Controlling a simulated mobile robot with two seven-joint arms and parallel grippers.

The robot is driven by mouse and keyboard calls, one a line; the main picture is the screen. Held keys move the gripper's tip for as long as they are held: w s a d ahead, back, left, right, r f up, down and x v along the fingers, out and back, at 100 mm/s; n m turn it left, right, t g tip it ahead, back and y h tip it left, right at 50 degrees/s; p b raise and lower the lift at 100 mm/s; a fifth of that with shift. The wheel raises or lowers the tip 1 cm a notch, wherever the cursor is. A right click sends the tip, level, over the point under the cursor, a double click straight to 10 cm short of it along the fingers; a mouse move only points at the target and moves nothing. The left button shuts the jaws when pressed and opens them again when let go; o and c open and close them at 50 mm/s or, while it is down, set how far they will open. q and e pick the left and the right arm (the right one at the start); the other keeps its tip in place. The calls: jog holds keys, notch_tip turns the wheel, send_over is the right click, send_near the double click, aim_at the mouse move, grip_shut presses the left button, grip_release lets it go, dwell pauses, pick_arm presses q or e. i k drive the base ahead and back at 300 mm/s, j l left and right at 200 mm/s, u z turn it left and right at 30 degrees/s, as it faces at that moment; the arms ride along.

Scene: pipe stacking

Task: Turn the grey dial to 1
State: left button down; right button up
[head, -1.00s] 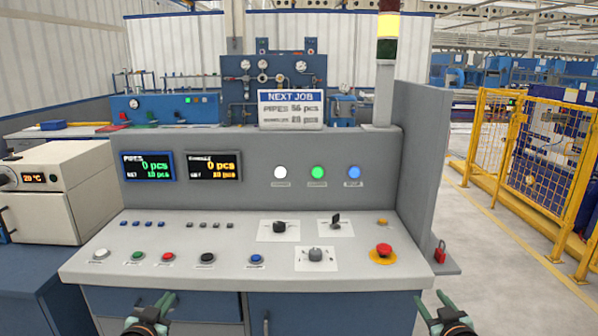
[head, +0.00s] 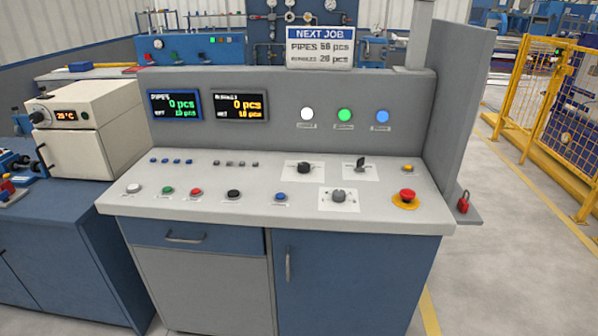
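The grey dial (head: 338,196) sits on a white plate (head: 325,206) near the front right of the sloped console top (head: 240,208). The marks around it are too small to read, so I cannot tell its setting. A black round knob (head: 303,167) on its own white plate is behind it to the left. A black switch with an upright handle (head: 360,162) is behind it to the right. Neither of my grippers shows in the head view now.
A red emergency button (head: 406,196) on a yellow base is right of the dial. Several coloured push buttons, including a blue one (head: 279,196), line the front. Two displays (head: 174,105) and a NEXT JOB sign (head: 320,47) stand behind. A white oven (head: 80,128) is at left.

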aim_at(338, 196)
jog(key=l+u, duration=0.2)
jog(key=l, duration=0.25)
jog(key=k+l+u, duration=0.2)
jog(key=l, duration=0.25)
jog(key=l+u, duration=0.2)
jog(key=l, duration=0.25)
jog(key=k+l+u, duration=0.2)
jog(key=l, duration=0.25)
jog(key=k+l+u, duration=0.2)
jog(key=l, duration=0.2)
jog(key=i+l, duration=0.2)
jog(key=i, duration=0.2)
jog(key=i+l, duration=0.2)
jog(key=i, duration=0.25)
jog(key=i+l+u, duration=0.2)
jog(key=u, duration=0.15)
jog(key=i+l+u, duration=0.4)
